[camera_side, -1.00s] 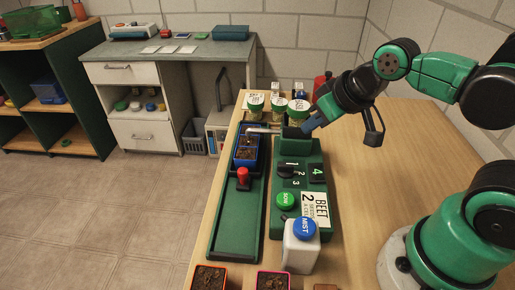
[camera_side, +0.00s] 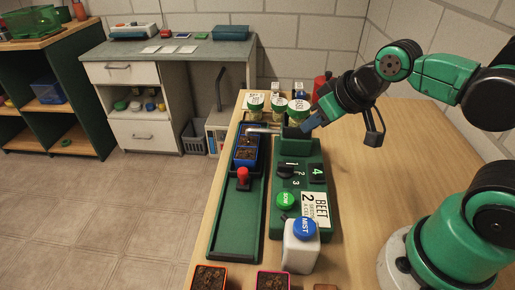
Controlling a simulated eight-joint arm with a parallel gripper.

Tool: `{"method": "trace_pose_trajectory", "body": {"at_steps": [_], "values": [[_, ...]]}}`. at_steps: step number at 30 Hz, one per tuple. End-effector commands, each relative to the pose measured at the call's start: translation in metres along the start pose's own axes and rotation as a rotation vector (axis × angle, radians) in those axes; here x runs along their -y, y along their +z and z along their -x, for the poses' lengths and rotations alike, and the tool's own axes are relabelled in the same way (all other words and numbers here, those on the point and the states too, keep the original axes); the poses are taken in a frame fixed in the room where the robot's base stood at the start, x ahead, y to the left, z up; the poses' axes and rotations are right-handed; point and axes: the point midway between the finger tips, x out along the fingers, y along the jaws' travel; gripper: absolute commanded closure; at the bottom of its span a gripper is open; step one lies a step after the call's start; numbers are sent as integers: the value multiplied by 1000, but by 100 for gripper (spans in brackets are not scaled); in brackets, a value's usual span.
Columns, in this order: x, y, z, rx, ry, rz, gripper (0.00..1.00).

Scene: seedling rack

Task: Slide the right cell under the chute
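A blue tray of soil cells (camera_side: 247,158) stands in the long green rail (camera_side: 236,228), at its far end. A red knob (camera_side: 243,174) stands at the tray's near end. The pale chute (camera_side: 262,130) reaches leftward from the green sower unit (camera_side: 302,182) over the tray's far part. I cannot tell exactly which cell lies under its mouth. My gripper (camera_side: 345,128) is in the air right of the sower's far end, apart from the tray.
Seed jars (camera_side: 278,105) stand behind the sower. A white MIST bottle (camera_side: 300,250) with a blue cap and a BEET 2 card (camera_side: 315,207) are nearer. An orange-rimmed pot (camera_side: 209,278) and a pink-rimmed pot (camera_side: 272,281) sit at the front. The table's right side is bare.

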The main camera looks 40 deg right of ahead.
Motion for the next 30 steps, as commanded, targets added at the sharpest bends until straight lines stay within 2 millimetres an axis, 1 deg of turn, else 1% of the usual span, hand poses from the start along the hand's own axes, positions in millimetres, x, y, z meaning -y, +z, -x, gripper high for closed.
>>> {"method": "trace_pose_trajectory", "body": {"at_steps": [1,3,5,8,11,15,18,22,25,30], "values": [[1,-1,0,4,-1,0,74],[3,-4,0,21,-7,0,58],[7,-8,-2,52,-14,-1,58],[18,-19,-7,134,-30,-4,58],[33,-29,-18,241,-42,-7,58],[57,-39,-39,390,-41,-7,58],[72,-41,-55,482,-31,-4,58],[87,-39,-72,569,-14,-1,58],[94,-37,-79,606,-5,1,58],[97,-30,-90,624,1,0,58]]}}
